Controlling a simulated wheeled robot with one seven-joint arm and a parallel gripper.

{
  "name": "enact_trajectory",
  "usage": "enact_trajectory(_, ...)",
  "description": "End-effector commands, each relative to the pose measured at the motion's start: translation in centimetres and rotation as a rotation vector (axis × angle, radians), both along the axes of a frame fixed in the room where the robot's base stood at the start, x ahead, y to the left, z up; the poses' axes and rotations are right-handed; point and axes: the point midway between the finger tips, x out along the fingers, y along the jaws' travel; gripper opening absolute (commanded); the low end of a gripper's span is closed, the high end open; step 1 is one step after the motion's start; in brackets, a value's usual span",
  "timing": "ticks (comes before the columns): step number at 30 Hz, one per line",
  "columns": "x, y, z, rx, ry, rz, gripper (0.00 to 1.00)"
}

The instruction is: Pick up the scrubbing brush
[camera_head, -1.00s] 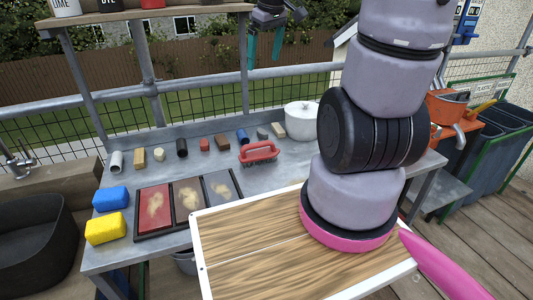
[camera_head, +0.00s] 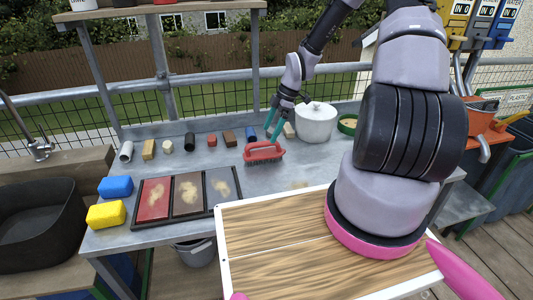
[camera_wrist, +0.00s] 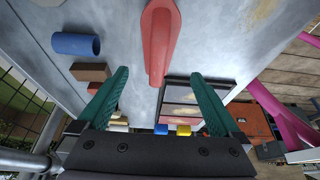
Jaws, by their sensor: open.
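The scrubbing brush (camera_head: 263,152) has a red handle and dark bristles. It rests on the grey metal table (camera_head: 262,178), right of the sample tray. My gripper (camera_head: 273,125) has teal fingers and hangs just above and behind the brush in the head view. In the wrist view, the red brush (camera_wrist: 160,40) lies lengthwise ahead, with its near end between the lines of the spread fingers. My gripper (camera_wrist: 160,76) is open and empty there. The bristles are hidden in the wrist view.
A row of small blocks and cylinders, including a blue cylinder (camera_wrist: 75,44) and brown block (camera_wrist: 90,72), lies behind the brush. A white pot (camera_head: 316,122) stands to the right. A framed three-panel tray (camera_head: 187,196) and blue and yellow sponges (camera_head: 106,214) are left.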

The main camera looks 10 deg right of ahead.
Motion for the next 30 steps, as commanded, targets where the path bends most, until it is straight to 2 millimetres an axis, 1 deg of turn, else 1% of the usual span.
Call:
enact_trajectory(1,-0.1,0.5,-0.9,0.001,0.004,0.004,1.00)
enact_trajectory(3,-0.1,0.9,-2.0,-0.001,0.003,0.003,1.00)
enact_trajectory(6,-0.1,1.4,-3.2,-0.001,0.002,0.002,1.00)
enact_trajectory(14,0.0,2.1,-4.7,-0.002,0.002,0.000,1.00)
enact_trajectory(22,0.3,3.8,-8.2,-0.001,0.005,-0.001,1.00)
enact_trajectory(25,0.3,4.0,-8.9,-0.002,0.003,-0.001,1.00)
enact_trajectory(30,0.3,4.0,-8.9,-0.002,0.001,-0.002,1.00)
